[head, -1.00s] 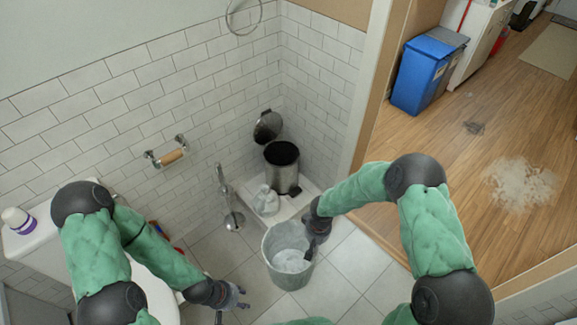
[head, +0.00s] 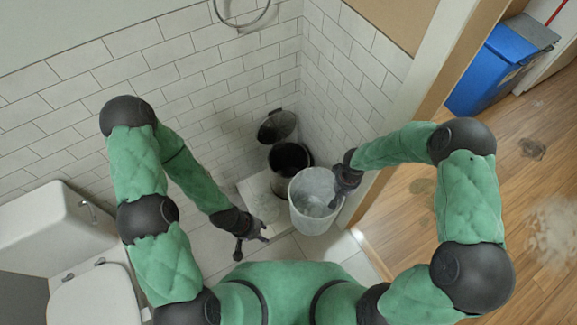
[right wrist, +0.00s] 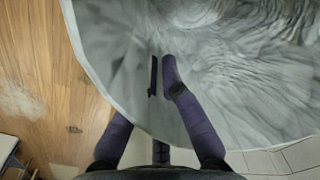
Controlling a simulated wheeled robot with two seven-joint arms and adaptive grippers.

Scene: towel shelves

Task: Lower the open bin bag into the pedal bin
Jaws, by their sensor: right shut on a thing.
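The open bin bag (head: 311,224) is a pale, translucent grey pouch with a wide round mouth. It hangs just in front and to the right of the pedal bin (head: 281,187), overlapping part of it in the head view. The bin is steel with a black inside, and its dark lid (head: 277,126) stands open behind. My right gripper (head: 336,201) is shut on the bag's right rim. In the right wrist view the bag (right wrist: 110,50) fills the upper part, with the fingers on its edge. My left gripper (head: 253,243) is open and empty, left of the bag.
The bin stands in a tiled corner, on a pale raised slab. A white toilet (head: 95,295) is at the lower left. A blue bin (head: 490,68) stands on the wooden floor at the upper right, past the door frame. Dark and pale patches mark that floor.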

